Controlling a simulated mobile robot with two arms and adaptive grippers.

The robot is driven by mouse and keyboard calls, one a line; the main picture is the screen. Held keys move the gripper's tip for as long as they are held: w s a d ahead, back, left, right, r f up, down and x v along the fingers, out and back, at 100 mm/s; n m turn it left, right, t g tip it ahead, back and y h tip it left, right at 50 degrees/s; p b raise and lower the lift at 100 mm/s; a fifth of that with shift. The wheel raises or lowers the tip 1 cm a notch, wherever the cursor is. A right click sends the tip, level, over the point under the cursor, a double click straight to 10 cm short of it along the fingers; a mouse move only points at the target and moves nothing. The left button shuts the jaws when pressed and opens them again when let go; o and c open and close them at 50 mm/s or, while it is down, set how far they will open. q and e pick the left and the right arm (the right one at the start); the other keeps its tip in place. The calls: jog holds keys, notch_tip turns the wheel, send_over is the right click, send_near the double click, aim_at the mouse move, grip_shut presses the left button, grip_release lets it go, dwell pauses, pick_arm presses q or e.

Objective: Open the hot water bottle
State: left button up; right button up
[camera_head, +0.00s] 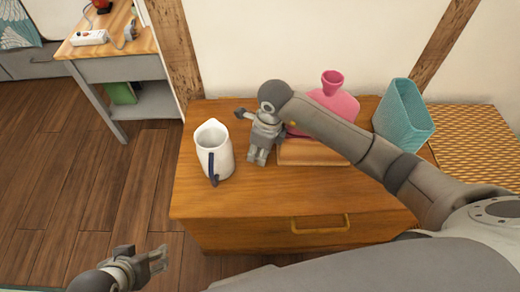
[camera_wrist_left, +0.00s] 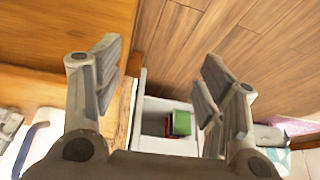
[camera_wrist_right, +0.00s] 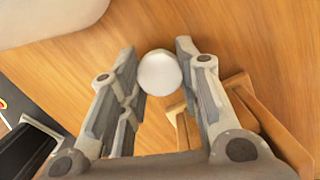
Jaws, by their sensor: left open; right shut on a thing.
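The pink hot water bottle (camera_head: 341,102) stands upright at the back of the wooden cabinet, partly hidden behind my right arm. Its funnel-shaped neck (camera_head: 333,78) points up with no cap visible on it. My right gripper (camera_head: 259,158) is left of the bottle, above the cabinet top, pointing down. In the right wrist view its fingers are shut on a small white round piece (camera_wrist_right: 160,73), which looks like a stopper. My left gripper (camera_head: 157,260) is open and empty, low in front of the cabinet's left side; its spread fingers show in the left wrist view (camera_wrist_left: 158,85).
A white jug (camera_head: 214,150) with a dark blue handle stands left of my right gripper. A low wooden holder (camera_head: 310,153) is below the bottle. A teal basket (camera_head: 403,113) stands at the right. The cabinet's front top (camera_head: 270,195) is clear.

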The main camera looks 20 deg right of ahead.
aim_at(259, 151)
jog(key=o, duration=1.1)
pick_arm(q)
jog(key=shift+w, duration=0.1)
pick_arm(e)
notch_tip(259, 151, up, 3)
jog(key=shift+d+r+p, duration=0.1)
jog(key=shift+d+p, duration=0.05)
jog(key=shift+p, duration=0.45)
pick_arm(q)
jog(key=shift+s+a+r+g+p, duration=0.1)
jog(key=shift+s+a+g+p, duration=0.1)
jog(key=shift+s+g+p, duration=0.35)
jog(key=shift+s+a+r+g+p, duration=0.15)
jog(key=shift+s+g+p, duration=0.15)
jog(key=shift+s, duration=0.4)
pick_arm(e)
jog(key=r, duration=0.6)
jog(key=s+d+r, duration=0.1)
jog(key=r, duration=0.2)
pick_arm(q)
jog(key=shift+f, duration=0.1)
pick_arm(e)
jog(key=shift+s, duration=0.1)
